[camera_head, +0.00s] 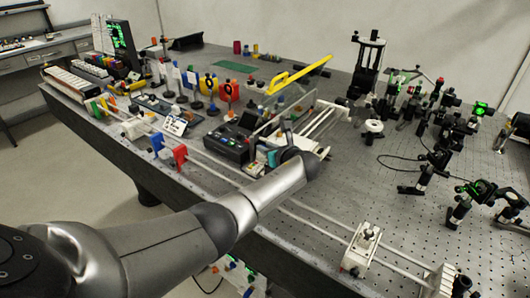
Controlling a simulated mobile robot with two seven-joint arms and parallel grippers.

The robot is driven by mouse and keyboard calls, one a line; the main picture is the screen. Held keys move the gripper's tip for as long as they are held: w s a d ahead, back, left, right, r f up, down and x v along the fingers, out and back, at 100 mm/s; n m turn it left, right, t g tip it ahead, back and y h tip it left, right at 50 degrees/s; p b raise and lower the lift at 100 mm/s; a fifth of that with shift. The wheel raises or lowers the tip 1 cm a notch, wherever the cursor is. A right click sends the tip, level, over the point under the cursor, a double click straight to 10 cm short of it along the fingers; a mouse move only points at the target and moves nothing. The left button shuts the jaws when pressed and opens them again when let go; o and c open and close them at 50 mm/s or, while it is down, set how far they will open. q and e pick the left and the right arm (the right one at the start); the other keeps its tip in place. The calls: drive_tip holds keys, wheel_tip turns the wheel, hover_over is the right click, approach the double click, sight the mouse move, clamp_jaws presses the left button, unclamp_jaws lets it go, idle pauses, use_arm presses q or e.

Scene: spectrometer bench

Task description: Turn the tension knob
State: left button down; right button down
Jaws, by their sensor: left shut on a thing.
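My left arm reaches in from the lower left across the front edge of the bench. My left gripper (318,151) is at a pale rail assembly (328,122) near the middle of the bench, low beside its front end. It is shut on a small part there, which I take to be the tension knob; my wrist and fingers hide nearly all of it. How far the knob is turned cannot be seen. My right gripper is not in view.
A black control box (228,144) stands just left of my gripper. A yellow bar (300,74) sticks up behind it. Dark optical mounts (432,100) crowd the right side. A white carriage (362,245) sits on the front rails. Bare perforated bench top lies between the carriage and the mounts.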

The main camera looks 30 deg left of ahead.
use_arm(q)
drive_tip(key=shift+w+d+n+g+b, duration=0.1)
drive_tip(key=shift+n+g+b, duration=0.4)
drive_tip(key=shift+g+b, duration=0.1)
drive_tip(key=shift+y, duration=0.3)
drive_tip(key=c, duration=1)
unclamp_jaws()
